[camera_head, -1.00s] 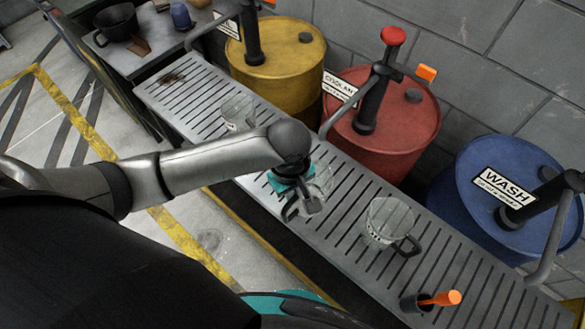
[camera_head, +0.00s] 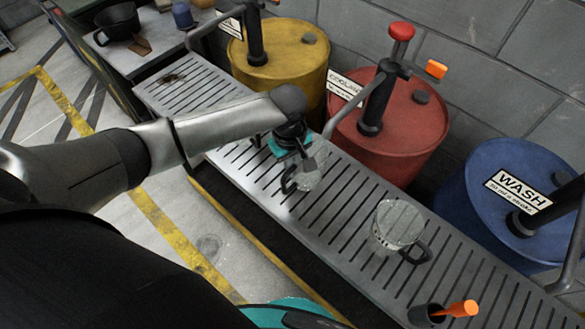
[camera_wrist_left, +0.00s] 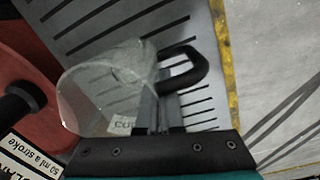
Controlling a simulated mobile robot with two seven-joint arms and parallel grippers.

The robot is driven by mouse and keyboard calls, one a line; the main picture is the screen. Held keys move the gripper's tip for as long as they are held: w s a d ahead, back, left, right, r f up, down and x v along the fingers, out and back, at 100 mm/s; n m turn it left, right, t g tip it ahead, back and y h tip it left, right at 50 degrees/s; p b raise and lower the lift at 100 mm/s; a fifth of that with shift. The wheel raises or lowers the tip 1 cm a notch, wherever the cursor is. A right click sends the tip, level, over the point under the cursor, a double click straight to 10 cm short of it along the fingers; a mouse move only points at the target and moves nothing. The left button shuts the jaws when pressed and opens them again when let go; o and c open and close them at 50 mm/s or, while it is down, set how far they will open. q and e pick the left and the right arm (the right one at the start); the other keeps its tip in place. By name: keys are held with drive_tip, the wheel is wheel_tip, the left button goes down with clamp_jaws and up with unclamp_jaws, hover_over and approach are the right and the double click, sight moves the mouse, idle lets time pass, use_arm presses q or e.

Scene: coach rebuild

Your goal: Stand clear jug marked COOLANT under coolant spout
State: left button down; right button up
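A clear jug (camera_head: 312,170) with a dark handle is at my left gripper (camera_head: 296,160), over the slatted grate. I cannot tell whether the jug's base touches the grate. The coolant spout (camera_head: 345,112) comes from the red drum (camera_head: 405,125); its lower end is just above and right of the jug. My right gripper is not in view.
A second clear jug (camera_head: 397,225) stands on the grate (camera_head: 335,225) to the right. A yellow drum (camera_head: 285,70) and blue WASH drum (camera_head: 500,235) flank the red one. Grate between the jugs is clear.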

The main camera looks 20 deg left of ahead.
use_arm(q)
drive_tip(key=c, duration=1.1)
unclamp_jaws()
